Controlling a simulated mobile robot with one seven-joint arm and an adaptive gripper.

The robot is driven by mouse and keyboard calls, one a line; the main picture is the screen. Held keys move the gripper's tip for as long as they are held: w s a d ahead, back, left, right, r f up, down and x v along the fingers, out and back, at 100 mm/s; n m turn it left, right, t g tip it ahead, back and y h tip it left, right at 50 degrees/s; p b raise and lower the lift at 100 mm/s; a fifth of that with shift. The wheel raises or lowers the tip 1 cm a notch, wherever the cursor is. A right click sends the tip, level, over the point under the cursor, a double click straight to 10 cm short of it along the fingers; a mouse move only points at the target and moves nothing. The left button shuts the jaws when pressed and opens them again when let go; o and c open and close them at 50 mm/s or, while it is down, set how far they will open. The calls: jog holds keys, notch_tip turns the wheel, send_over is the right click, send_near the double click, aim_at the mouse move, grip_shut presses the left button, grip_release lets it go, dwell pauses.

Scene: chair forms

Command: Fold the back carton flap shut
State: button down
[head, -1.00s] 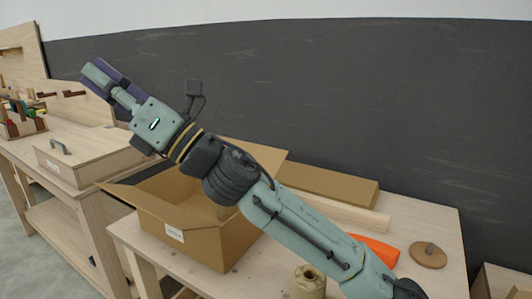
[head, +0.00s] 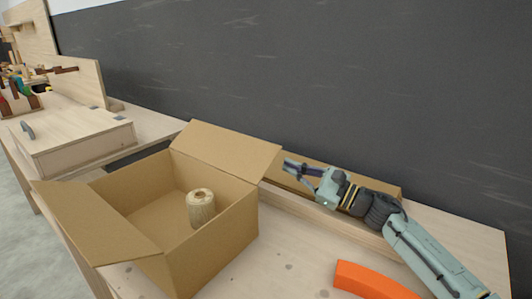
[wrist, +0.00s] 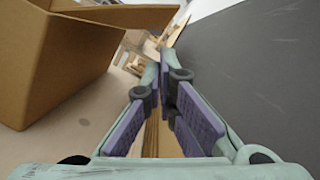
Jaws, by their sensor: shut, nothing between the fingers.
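An open cardboard carton (head: 213,238) stands on the wooden bench with a round wooden piece (head: 201,207) inside. Its back flap (head: 228,148) stands up and leans outward at the rear. The front flap (head: 95,225) also hangs open outward. My gripper (head: 287,164) is behind and to the right of the carton, close to the right end of the back flap. I cannot tell whether they touch. In the wrist view my gripper (wrist: 160,62) is shut and empty, with the carton (wrist: 60,60) to its left.
A long cardboard piece (head: 385,187) lies along the bench's back, behind my gripper. An orange curved block (head: 370,281) lies at the front right. A lidded wooden box (head: 75,135) sits at the left. The dark wall (head: 330,80) is close behind.

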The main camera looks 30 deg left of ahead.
aim_at(251, 142)
jog(key=p+x, duration=0.4)
jog(key=x, duration=0.6)
jog(key=shift+s, duration=0.2)
jog(key=shift+n+b, duration=0.3)
jog(key=shift+b, duration=0.45)
jog(key=b, duration=0.1)
jog(key=n+b, duration=0.1)
jog(key=b, duration=0.1)
jog(key=shift+s+r+g, duration=0.15)
jog(key=shift+r+g, duration=0.15)
jog(key=shift+g, duration=0.1)
jog(key=shift+s+r+b, duration=0.2)
jog(key=shift+r+b, duration=0.5)
jog(key=shift+b, duration=0.15)
jog(key=shift+s+r, duration=0.1)
jog(key=shift+r, duration=0.4)
